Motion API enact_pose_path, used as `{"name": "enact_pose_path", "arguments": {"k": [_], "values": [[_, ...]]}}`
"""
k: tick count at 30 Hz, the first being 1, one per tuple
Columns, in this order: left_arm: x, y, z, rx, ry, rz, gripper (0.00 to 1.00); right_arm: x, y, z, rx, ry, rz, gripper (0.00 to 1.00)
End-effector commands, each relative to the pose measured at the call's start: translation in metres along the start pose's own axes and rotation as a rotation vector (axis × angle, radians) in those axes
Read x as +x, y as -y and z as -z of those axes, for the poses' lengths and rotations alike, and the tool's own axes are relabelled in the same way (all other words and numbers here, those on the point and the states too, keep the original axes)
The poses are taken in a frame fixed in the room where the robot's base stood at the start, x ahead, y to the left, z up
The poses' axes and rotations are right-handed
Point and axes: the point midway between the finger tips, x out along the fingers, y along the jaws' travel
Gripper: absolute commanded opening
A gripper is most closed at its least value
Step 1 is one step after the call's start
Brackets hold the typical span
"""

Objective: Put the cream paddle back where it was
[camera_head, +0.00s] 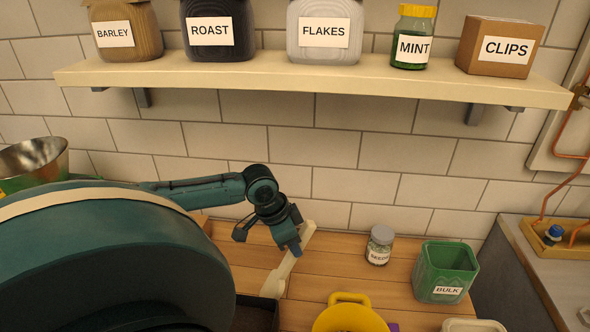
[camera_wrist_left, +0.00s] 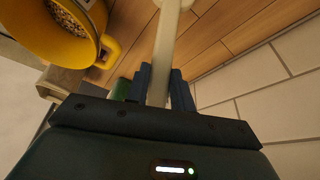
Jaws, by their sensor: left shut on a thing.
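The cream paddle (camera_head: 284,273) is a long pale piece slanting over the wooden counter in the head view. Its upper end is beside the gripper, and its lower end is near a dark box. My left gripper (camera_head: 290,246) is shut on the paddle. In the left wrist view the paddle's handle (camera_wrist_left: 164,52) runs up between the two blue fingers (camera_wrist_left: 160,88). The handle's lower part is hidden behind the gripper body. Whether the paddle touches the counter cannot be told. My right gripper is not in view.
On the counter (camera_head: 335,268) are a dark box (camera_head: 254,314), a yellow mug (camera_head: 348,318) with grain inside, a lidded glass jar (camera_head: 379,246) and a green BULK bin (camera_head: 444,270). A shelf (camera_head: 300,77) with labelled containers hangs above. Bare counter lies between paddle and jar.

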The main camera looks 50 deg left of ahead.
Motion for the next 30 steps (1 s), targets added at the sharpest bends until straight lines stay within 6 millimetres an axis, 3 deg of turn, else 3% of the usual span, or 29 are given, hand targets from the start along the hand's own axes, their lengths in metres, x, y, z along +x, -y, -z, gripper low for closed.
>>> {"name": "enact_pose_path", "arguments": {"k": [20,21,28,29,30], "values": [[0.0042,0.0002,-0.0013,0.000,0.000,0.001,0.01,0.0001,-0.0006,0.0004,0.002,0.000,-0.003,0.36],[0.0045,0.0002,-0.0014,0.000,0.000,0.001,0.23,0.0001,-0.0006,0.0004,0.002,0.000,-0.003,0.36],[0.0043,0.0003,-0.0013,0.000,0.000,0.001,0.05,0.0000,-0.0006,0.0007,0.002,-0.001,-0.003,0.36],[0.0043,0.0003,-0.0013,0.000,0.000,0.001,0.22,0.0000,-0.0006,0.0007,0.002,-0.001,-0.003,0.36],[0.0042,0.0003,-0.0013,0.000,0.000,0.001,0.19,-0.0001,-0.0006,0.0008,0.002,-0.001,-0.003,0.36]]}}
